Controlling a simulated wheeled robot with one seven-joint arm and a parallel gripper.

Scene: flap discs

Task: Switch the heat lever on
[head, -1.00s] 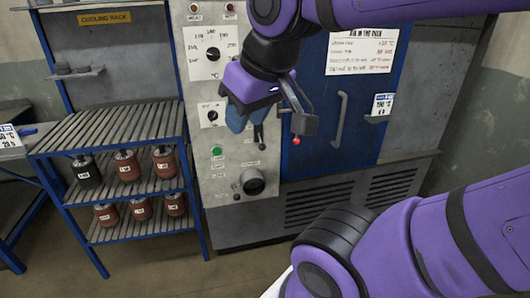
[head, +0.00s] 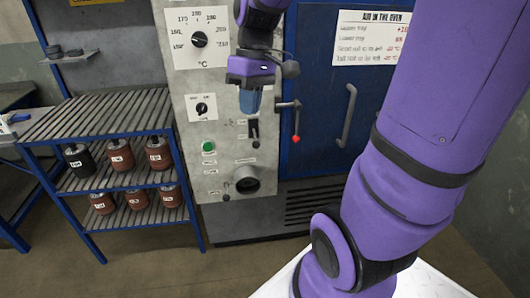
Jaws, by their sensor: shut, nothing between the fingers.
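The oven's grey control panel (head: 222,170) stands left of its blue door. A small black lever (head: 254,131) sits in a dark upright slot on the panel, its knob low; I take it for the heat lever, but its label is too small to read. My gripper (head: 249,103) points down in front of the panel, just above this lever, with its blue fingers shut and empty. They hide the panel behind them. I cannot tell whether they touch the lever.
A latch lever with a red ball (head: 296,138) juts from the door edge, close right of my gripper. A door handle (head: 347,115), a dial (head: 202,107), a green button (head: 208,146) and a round black socket (head: 246,179) are nearby. A blue rack (head: 95,118) holds several motors at left.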

